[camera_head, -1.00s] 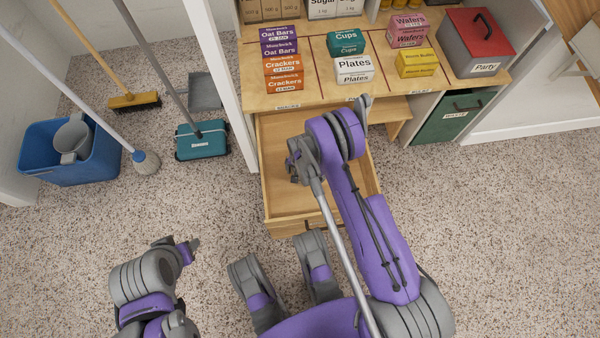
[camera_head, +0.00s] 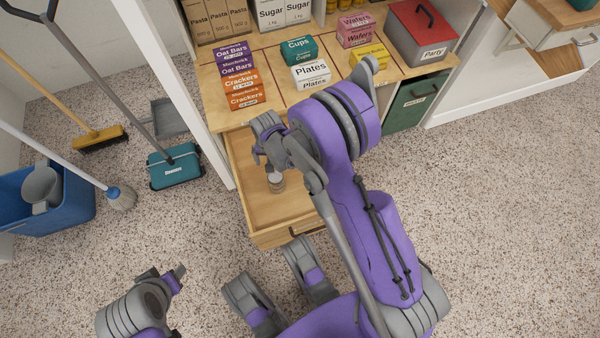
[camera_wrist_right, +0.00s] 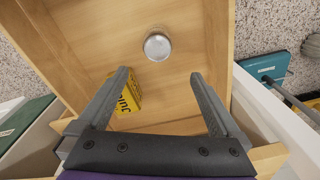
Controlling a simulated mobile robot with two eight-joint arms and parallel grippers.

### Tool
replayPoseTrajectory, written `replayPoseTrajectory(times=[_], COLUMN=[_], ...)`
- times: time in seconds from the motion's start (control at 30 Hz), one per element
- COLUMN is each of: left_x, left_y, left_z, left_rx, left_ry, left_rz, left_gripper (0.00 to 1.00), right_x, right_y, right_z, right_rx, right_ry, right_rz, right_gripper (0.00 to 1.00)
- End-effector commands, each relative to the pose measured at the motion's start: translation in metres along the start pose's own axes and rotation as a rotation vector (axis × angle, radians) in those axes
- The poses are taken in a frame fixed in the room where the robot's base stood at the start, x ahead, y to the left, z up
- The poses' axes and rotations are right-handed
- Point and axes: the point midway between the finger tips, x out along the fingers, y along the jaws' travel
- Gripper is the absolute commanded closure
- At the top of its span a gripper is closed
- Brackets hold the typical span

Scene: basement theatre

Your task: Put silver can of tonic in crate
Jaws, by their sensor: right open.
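A silver can (camera_head: 276,182) stands in the open wooden drawer (camera_head: 262,237). In the right wrist view the can (camera_wrist_right: 158,45) shows its round silver top, beyond and between my fingertips. My right gripper (camera_wrist_right: 158,76) is open and empty above the drawer, its fingers apart and not touching the can. In the head view my right gripper (camera_head: 265,150) is over the back part of the drawer, partly covered by its arm. My left gripper (camera_head: 168,276) is low over the floor at the lower left, and its jaw opening is unclear. I see no crate.
A yellow box (camera_wrist_right: 130,95) lies in the drawer near my left-hand finger. The drawer walls surround the can. Speckled floor is open at right.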

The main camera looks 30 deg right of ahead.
Motion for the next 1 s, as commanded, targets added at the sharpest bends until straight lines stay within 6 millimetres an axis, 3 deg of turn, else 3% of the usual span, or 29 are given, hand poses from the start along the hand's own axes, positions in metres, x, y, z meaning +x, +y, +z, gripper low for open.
replayPoseTrajectory(times=[0.03,0.2,0.5,0.7,1.0], left_x=[0.0,0.0,0.0,0.0,0.0], left_y=[0.0,0.0,0.0,0.0,0.0], left_z=[0.0,0.0,0.0,0.0,0.0], left_rx=[0.0,0.0,0.0,0.0,0.0], left_ry=[0.0,0.0,0.0,0.0,0.0], left_rz=[0.0,0.0,0.0,0.0,0.0], left_gripper=[0.5,0.5,0.5,0.5,0.5], right_x=[-0.025,-0.093,-0.183,-0.217,-0.23], right_y=[0.002,0.011,0.044,0.072,0.103], right_z=[0.005,0.022,0.075,0.119,0.165], right_rx=[-0.03,-0.14,-0.332,-0.458,-0.593], right_ry=[0.013,0.062,0.157,0.224,0.298], right_rz=[-0.008,-0.037,-0.074,-0.091,-0.099], right_gripper=[0.0,0.0,0.0,0.0,0.0])
